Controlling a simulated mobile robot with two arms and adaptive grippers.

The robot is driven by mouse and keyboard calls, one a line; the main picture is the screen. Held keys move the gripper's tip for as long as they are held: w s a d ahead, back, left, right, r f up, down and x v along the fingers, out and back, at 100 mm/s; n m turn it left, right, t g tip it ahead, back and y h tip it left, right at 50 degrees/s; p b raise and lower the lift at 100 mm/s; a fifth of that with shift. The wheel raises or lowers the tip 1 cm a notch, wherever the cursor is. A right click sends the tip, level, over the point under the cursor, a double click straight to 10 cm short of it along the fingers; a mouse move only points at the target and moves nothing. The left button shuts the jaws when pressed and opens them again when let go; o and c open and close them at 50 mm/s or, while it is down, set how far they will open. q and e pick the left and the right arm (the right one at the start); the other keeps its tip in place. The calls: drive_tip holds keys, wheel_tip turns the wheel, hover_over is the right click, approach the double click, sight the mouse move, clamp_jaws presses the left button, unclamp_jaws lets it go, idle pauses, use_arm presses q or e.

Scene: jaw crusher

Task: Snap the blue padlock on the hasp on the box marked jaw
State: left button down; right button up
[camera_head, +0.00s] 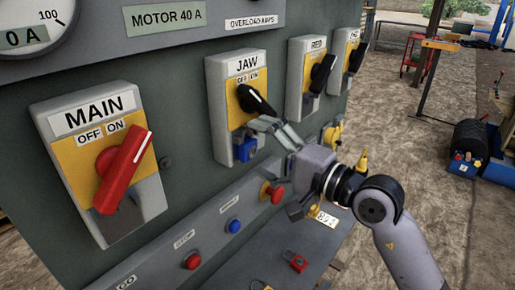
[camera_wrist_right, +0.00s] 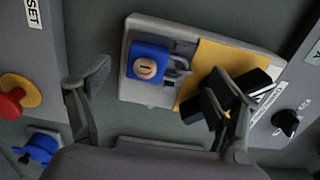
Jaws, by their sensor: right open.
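The box marked JAW (camera_head: 223,115) is on the panel, with a yellow face and a black handle (camera_head: 257,102). The blue padlock (camera_head: 246,151) is at the lower part of this box. In the right wrist view the padlock (camera_wrist_right: 147,64) shows its round brass face, beside the grey hasp (camera_wrist_right: 179,66). Whether its shackle is closed cannot be told. My right gripper (camera_head: 272,155) is open in front of the box. In the wrist view its fingers (camera_wrist_right: 162,72) are spread, with the padlock between them in the picture and no clear contact. My left gripper is not in view.
Push buttons, including a red mushroom button (camera_head: 272,193), line the sloped strip below. A red padlock (camera_head: 295,261) lies on the lower ledge.

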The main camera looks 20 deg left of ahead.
drive_tip(key=b+v, duration=0.2)
drive_tip(key=v, duration=0.5)
drive_tip(key=shift+d+b, duration=0.25)
drive_tip(key=shift+b, duration=0.05)
idle(0.4)
drive_tip(key=shift+s, duration=0.1)
